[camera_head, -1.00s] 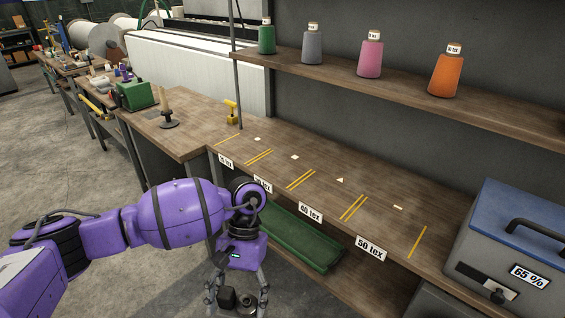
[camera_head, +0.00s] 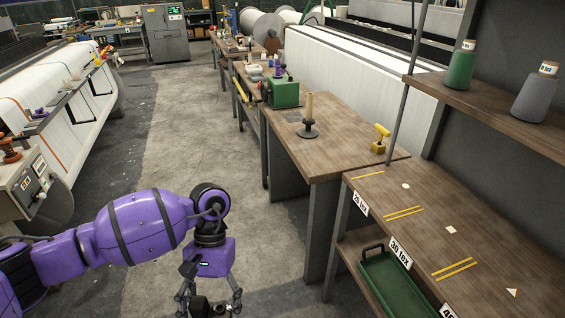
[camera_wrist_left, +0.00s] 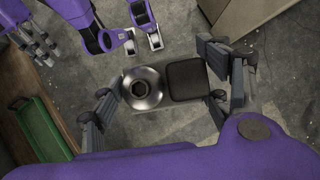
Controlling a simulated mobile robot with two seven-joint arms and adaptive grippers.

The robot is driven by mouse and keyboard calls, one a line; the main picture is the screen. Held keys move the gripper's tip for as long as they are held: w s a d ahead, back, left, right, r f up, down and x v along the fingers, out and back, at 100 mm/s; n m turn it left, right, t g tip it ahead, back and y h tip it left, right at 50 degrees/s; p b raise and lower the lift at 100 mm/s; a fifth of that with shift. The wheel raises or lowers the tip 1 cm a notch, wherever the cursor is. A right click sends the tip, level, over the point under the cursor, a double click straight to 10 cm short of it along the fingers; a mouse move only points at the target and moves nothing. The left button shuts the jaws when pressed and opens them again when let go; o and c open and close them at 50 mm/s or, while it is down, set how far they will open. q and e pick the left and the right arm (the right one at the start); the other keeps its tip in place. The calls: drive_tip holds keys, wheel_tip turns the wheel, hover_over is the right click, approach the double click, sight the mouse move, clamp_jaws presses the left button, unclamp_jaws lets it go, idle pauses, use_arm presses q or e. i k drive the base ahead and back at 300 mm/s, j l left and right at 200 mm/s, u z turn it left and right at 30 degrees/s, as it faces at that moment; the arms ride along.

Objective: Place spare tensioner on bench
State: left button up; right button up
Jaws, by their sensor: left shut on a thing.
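My left gripper (camera_wrist_left: 168,95) is shut on the spare tensioner, a grey plate carrying a shiny metal disc (camera_wrist_left: 142,88) and a black square block (camera_wrist_left: 187,82). In the head view, the left gripper (camera_head: 209,305) hangs over the floor left of the benches, with the tensioner partly cut off by the lower edge. The wooden bench (camera_head: 335,152) stands to its right and bears a beige cone on a black stand (camera_head: 308,118) and a yellow T-shaped piece (camera_head: 380,138). Purple and grey parts of mine show at the wrist view's top; the right gripper's state is unclear.
A lower bench with tex labels and yellow lines (camera_head: 403,212) is at the right, with a green tray (camera_head: 388,280) beneath it. A green box (camera_head: 283,92) stands farther back. A loom (camera_head: 60,90) is at the left. Open floor (camera_head: 210,140) lies between.

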sight(294, 118)
drive_tip(key=i+j+u, duration=0.15)
drive_tip(key=i+u, duration=0.25)
drive_tip(key=i, duration=0.15)
drive_tip(key=i+l+u, duration=0.1)
drive_tip(key=i+u, duration=0.35)
drive_tip(key=i, duration=0.15)
drive_tip(key=i+z, duration=0.15)
drive_tip(key=i, duration=0.25)
drive_tip(key=i+j+z, duration=0.1)
drive_tip(key=i, duration=0.3)
drive_tip(key=i+j+z, duration=0.15)
drive_tip(key=i, duration=0.3)
drive_tip(key=i+z, duration=0.2)
drive_tip(key=z, duration=0.2)
drive_tip(key=i+j+z, duration=0.1)
drive_tip(key=z, duration=0.35)
drive_tip(key=i+j+z, duration=0.2)
drive_tip(key=z, duration=0.2)
drive_tip(key=i+j+z, duration=0.2)
drive_tip(key=z, duration=0.2)
drive_tip(key=i+j+z, duration=0.3)
drive_tip(key=z, duration=0.15)
drive_tip(key=i, duration=0.1)
